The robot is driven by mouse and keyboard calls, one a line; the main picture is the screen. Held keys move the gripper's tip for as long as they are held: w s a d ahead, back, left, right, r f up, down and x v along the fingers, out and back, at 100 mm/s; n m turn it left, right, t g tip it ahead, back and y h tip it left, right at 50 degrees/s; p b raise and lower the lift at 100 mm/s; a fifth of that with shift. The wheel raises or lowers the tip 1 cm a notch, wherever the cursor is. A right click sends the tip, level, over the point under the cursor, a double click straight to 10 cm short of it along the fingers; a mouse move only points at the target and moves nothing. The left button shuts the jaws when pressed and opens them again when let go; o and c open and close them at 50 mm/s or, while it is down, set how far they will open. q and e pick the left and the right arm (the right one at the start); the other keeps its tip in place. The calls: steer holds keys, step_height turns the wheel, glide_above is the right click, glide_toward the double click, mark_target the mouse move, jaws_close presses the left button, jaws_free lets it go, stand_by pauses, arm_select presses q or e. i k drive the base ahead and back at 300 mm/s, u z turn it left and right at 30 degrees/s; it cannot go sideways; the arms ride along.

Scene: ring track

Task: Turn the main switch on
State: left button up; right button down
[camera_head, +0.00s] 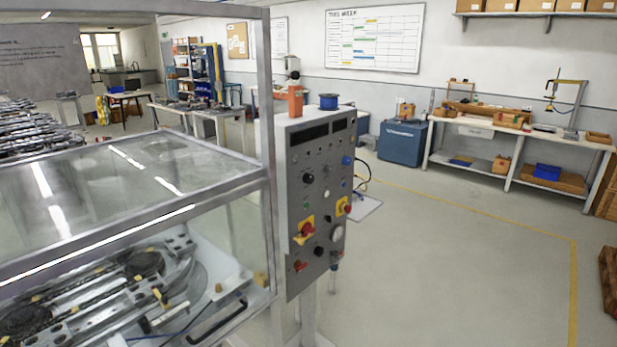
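A grey control panel (320,185) stands upright at the right end of the glazed enclosure, its face turned toward the right. A red switch on a yellow plate (305,229) sits on the lower left of its face. A second red control on yellow (345,207) sits at the right edge. A smaller red knob (298,266) is near the bottom left. A black knob (309,179) is higher up. No label is readable, so I cannot tell which is the main switch or its position. Neither of my grippers is in view.
The glazed enclosure (150,160) with a metal frame covers the track at left. A blue spool (328,101) and an orange item (295,101) are on the panel's top. A workbench (520,140) and a blue cabinet (402,143) line the back. The floor (450,260) right of the panel is clear.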

mark_target(307, 229)
steer(key=z, duration=1.1)
steer(key=i, duration=1.15)
steer(key=u, duration=1.45)
